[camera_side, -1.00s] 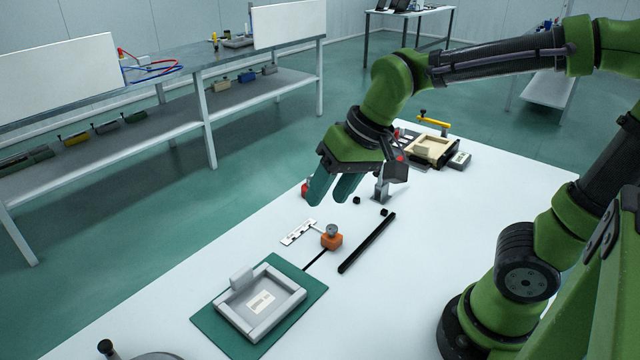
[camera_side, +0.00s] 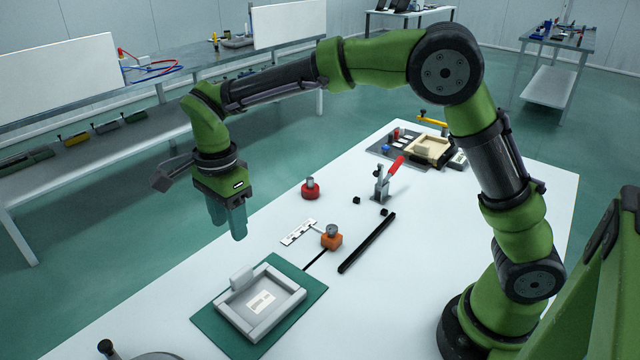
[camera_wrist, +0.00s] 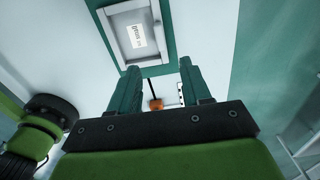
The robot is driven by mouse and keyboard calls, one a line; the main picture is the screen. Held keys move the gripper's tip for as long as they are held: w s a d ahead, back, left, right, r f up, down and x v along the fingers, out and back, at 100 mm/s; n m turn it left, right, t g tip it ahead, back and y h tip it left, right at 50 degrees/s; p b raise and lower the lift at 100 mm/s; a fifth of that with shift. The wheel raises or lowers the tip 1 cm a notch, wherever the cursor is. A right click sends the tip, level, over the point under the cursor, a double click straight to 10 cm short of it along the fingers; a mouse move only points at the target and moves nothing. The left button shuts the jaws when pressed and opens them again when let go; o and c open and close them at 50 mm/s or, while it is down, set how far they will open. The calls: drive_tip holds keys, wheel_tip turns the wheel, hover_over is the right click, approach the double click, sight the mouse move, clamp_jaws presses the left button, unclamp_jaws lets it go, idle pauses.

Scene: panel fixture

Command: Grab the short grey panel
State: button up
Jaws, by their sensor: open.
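A short grey panel (camera_side: 241,278), a small rounded block, stands at the upper left side of a grey frame (camera_side: 282,320) with a white label inside. The frame lies on a green mat (camera_side: 221,337), and it also shows in the wrist view (camera_wrist: 113,39). I cannot clearly make out the short panel there. My gripper (camera_side: 228,230) is open and empty, fingers pointing down, above and behind the frame in the side view. In the wrist view its two green fingers (camera_wrist: 158,72) are apart, with the frame beyond them.
An orange block with a grey knob (camera_side: 332,238), a white marked strip (camera_side: 298,232) and a black bar (camera_side: 367,243) lie right of the mat. A red-handled clamp (camera_side: 382,188) and a red knobbed piece (camera_side: 311,190) stand farther back.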

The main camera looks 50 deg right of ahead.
sight(238, 273)
wheel_tip(238, 273, down, 14)
drive_tip(key=shift+f, duration=0.1)
drive_tip(key=shift+a, duration=0.1)
clamp_jaws()
idle(0.5)
